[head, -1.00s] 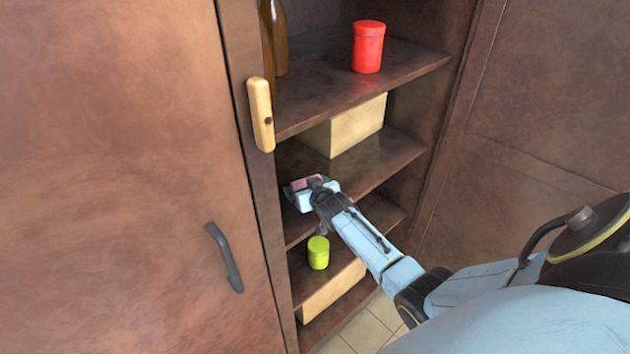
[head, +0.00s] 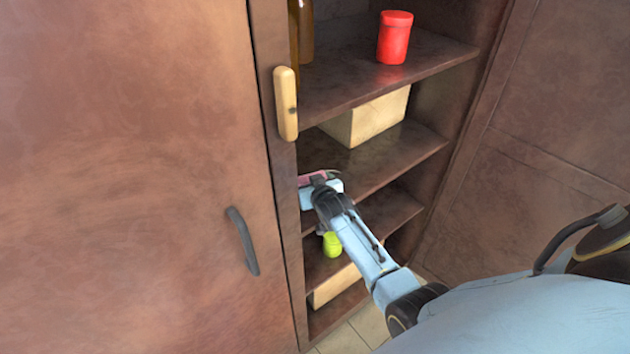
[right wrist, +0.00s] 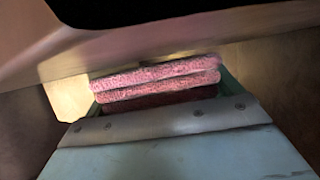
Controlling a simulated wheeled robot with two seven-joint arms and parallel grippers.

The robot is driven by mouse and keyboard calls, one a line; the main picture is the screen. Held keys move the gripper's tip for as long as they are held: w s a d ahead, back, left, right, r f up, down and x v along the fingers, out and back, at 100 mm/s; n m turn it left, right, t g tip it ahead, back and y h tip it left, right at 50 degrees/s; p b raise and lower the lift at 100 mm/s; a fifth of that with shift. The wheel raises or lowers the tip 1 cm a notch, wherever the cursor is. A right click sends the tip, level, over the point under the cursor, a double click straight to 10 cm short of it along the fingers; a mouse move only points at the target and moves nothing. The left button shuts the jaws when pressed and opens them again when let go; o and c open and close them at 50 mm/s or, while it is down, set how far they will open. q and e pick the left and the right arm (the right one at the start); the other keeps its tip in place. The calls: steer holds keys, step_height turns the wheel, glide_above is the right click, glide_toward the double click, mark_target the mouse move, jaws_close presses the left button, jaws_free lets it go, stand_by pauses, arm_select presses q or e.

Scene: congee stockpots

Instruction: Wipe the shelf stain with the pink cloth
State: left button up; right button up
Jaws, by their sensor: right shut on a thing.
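The pink cloth (head: 311,178) is in the jaws of my right gripper (head: 320,185), beside the left upright of the open cupboard. In the right wrist view the cloth (right wrist: 158,82) shows as folded layers between the green-edged jaws, with a board close above it. The gripper covers the left part of the middle shelf (head: 385,160) in the head view. I cannot make out a distinct stain on the shelf; the part behind the gripper is hidden. My left gripper is not in view.
A pale box (head: 368,118) stands at the back of the middle shelf. A red canister (head: 395,38) and brown bottles (head: 306,30) stand above. A yellow-green canister (head: 332,244) and another pale box (head: 335,287) are below. A closed door (head: 140,170) is at left.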

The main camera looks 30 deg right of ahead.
steer(key=shift+w+a+r, duration=0.5)
steer(key=shift+a+r, duration=0.15)
steer(key=shift+a, duration=0.1)
steer(key=shift+w+r+p, duration=0.1)
steer(key=shift+r+p, duration=0.4)
steer(key=shift+p, duration=0.15)
steer(key=r+p, duration=0.3)
steer(key=p, duration=0.1)
steer(key=shift+d+r, duration=0.2)
steer(key=shift+r, duration=0.2)
steer(key=shift+r+p, duration=0.25)
steer(key=shift+p, duration=0.1)
steer(key=shift+a+f, duration=0.1)
step_height(320, 180, up, 3)
steer(key=p, duration=0.3)
